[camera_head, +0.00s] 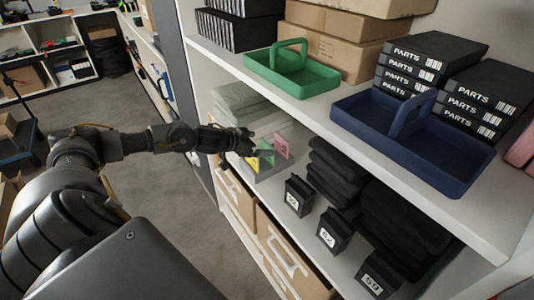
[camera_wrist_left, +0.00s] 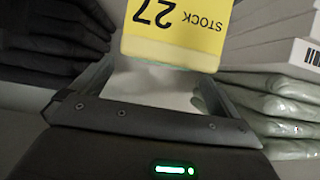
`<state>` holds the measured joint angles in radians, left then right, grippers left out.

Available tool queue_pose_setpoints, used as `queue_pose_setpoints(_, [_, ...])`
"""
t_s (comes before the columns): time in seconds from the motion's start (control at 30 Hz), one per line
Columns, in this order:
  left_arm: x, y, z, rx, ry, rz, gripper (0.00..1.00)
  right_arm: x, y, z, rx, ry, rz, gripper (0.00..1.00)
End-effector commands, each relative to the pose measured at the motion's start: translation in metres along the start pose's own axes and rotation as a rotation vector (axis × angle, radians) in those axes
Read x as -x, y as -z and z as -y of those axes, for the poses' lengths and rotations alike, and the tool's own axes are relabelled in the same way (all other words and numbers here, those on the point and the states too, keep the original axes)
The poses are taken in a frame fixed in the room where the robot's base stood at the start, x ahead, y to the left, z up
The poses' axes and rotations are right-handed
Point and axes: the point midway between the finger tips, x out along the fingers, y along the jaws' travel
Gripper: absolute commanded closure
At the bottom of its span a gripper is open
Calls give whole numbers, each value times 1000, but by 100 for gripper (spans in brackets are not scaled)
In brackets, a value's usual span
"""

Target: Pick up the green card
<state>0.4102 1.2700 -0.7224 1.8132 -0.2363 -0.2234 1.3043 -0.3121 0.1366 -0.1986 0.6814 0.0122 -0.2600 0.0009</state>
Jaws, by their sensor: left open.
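In the head view my left gripper (camera_head: 258,143) reaches in from the left to the middle shelf. It is just above and beside a small grey holder (camera_head: 273,170) of upright cards. A small green card (camera_head: 267,156) shows close to the fingertips, partly covered by them. A pink card (camera_head: 281,146) stands to its right, and some yellow shows at the left. In the left wrist view the jaws (camera_wrist_left: 155,80) are open. A yellow card (camera_wrist_left: 172,30) reading "STOCK 27" upside down is at their far side; I cannot tell its exact depth.
Folded pale green packs (camera_head: 240,102) lie behind the gripper. Black folded stacks (camera_head: 335,170) and several small black labelled boxes (camera_head: 299,196) stand to the right. The upper shelf with a green tray (camera_head: 292,75) and a blue tray (camera_head: 412,140) overhangs.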

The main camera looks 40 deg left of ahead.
Motion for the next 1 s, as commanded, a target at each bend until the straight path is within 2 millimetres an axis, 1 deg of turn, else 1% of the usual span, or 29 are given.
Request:
queue_pose_setpoints(0.13, [-22, 0, 1, 3, -1, -2, 0, 3, 8, -1, -1, -1, -10, 64])
queue_pose_setpoints(0.3, [-42, -1, 2, 2, 0, -1, 0, 3, 8, 0, -1, 1, -11, 64])
queue_pose_setpoints(0.4, [-47, -2, 2, 2, 0, 0, 0, 3, 7, 1, -1, 2, -8, 64])
queue_pose_setpoints(0.6, [-47, -2, 2, 1, 0, 0, 0, 4, 0, 2, -1, 3, 0, 64])
queue_pose_setpoints(0.67, [-47, -2, 2, 1, 0, 0, 7, 4, -1, 2, -1, 4, 1, 64])
queue_pose_setpoints(0.93, [-47, -2, 2, 1, 0, 0, 42, 4, -2, 3, -1, 4, 2, 64])
queue_pose_setpoints(0.97, [-47, -2, 2, 1, 0, 0, 45, 4, -2, 3, -1, 4, 2, 64])
queue_pose_setpoints(1.0, [-47, -2, 2, 1, 1, 0, 45, 4, -2, 3, -1, 4, 2, 64])
